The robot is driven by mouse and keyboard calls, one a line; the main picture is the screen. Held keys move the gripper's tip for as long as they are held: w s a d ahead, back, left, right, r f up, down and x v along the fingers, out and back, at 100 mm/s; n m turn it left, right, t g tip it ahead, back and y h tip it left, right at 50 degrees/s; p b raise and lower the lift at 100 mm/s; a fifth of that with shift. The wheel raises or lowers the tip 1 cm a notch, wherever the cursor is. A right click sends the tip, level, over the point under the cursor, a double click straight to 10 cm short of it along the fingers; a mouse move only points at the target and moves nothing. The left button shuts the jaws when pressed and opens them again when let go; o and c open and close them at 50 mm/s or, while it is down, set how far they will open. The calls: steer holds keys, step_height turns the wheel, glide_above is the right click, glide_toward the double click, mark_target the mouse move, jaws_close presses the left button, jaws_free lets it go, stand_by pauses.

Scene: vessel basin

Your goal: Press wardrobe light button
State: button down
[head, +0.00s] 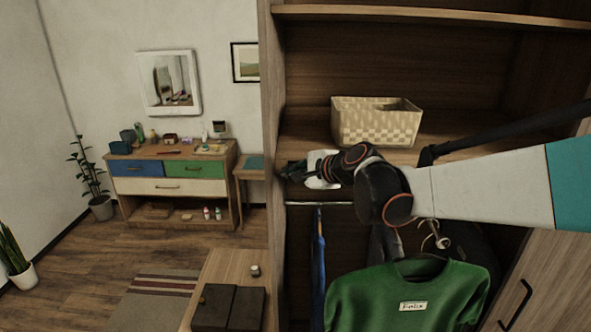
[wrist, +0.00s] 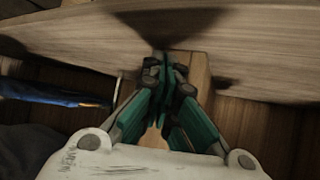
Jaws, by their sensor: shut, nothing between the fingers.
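The wooden wardrobe (head: 269,150) stands open on the right side of the head view. My gripper (head: 291,171) is inside it, at the left end under the basket shelf, close to the left side panel. In the wrist view my gripper (wrist: 166,66) has its green fingers shut together and empty. The fingertips are at or very near a wooden panel (wrist: 70,38), with a dark shadow around them. I cannot tell if they touch it. I cannot make out the light button in either view; it may be hidden by my gripper.
A woven basket (head: 375,124) stands on the shelf. Below hang a green shirt (head: 400,298) and a blue garment (head: 319,260), on a rail (head: 325,203). A wooden table with dark boxes (head: 228,306) stands in front. A dresser (head: 170,187) is at the far left.

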steer(key=shift+s, duration=0.6)
steer(key=s, duration=0.6)
steer(key=shift+a, duration=0.1)
steer(key=s+d+f+n+g+h+b, duration=0.1)
steer(key=s+d+f+n+b, duration=0.3)
steer(key=s+f+b, duration=0.5)
steer(key=s+d+f+n+g+h+b, duration=0.1)
steer(key=s+d+f+n+h+b, duration=0.3)
steer(key=s+d+f+b, duration=0.5)
steer(key=s+d+f+n+g+h+b, duration=0.1)
steer(key=s+d+f+n+b, duration=0.5)
steer(key=f, duration=1.5)
steer(key=s+h+b, duration=0.1)
steer(key=s+b, duration=0.2)
steer(key=b, duration=0.4)
steer(key=shift+s+d+f+h, duration=0.2)
steer(key=shift+d+f+h, duration=0.05)
steer(key=shift+f+h, duration=0.15)
steer(key=shift+r, duration=0.1)
